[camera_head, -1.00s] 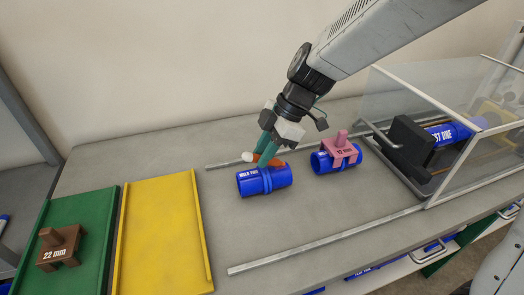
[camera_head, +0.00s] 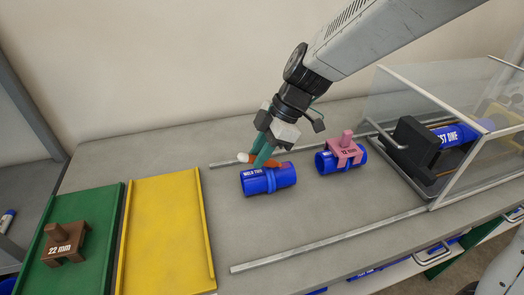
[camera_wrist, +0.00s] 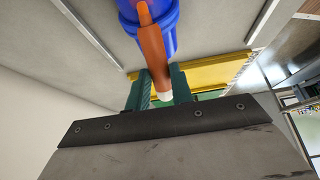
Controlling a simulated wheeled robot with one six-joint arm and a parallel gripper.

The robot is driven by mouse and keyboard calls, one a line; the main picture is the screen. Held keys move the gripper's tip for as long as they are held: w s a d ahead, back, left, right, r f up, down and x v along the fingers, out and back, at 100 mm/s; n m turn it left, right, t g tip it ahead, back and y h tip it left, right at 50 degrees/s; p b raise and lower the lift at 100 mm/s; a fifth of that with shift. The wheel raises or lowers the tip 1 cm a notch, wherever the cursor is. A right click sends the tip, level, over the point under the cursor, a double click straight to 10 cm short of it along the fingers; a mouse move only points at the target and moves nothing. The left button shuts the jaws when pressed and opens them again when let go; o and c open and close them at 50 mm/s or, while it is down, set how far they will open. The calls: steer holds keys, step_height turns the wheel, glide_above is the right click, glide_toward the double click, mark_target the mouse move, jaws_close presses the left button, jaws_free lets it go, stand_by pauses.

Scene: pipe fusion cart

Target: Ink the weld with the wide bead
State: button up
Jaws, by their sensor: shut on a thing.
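A blue pipe piece (camera_head: 256,183) with a raised bead around its middle and a white label, seemingly "WELD TWO", lies on the grey bench. A second blue pipe piece (camera_head: 327,164) lies to its right, with a pink gauge block (camera_head: 346,151) astride it; its bead is hidden. My gripper (camera_head: 264,157), with green fingers, is shut on an orange marker (camera_wrist: 151,50) with a white end. It is at the back side of the left pipe. In the wrist view the marker reaches over the blue pipe (camera_wrist: 169,35); I cannot tell whether they touch.
A brown "22 mm" gauge block (camera_head: 63,243) stands on the green tray (camera_head: 101,215). The yellow tray (camera_head: 165,230) is empty. Two metal rails (camera_head: 330,240) edge the work area. A clear-walled case (camera_head: 440,90) with a black clamp (camera_head: 410,150) and blue pipe stands at right.

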steer(key=shift+d, duration=0.15)
steer(key=shift+w+d, duration=0.15)
steer(key=shift+d, duration=0.25)
steer(key=shift+w+d, duration=0.1)
steer(key=shift+d, duration=0.35)
steer(key=shift+a, duration=0.1)
steer(key=shift+a, duration=0.35)
steer(key=shift+a, duration=0.25)
steer(key=shift+s+a, duration=0.25)
steer(key=shift+a, duration=0.05)
steer(key=shift+d, duration=0.2)
steer(key=shift+w+d, duration=0.15)
steer(key=shift+d, duration=0.15)
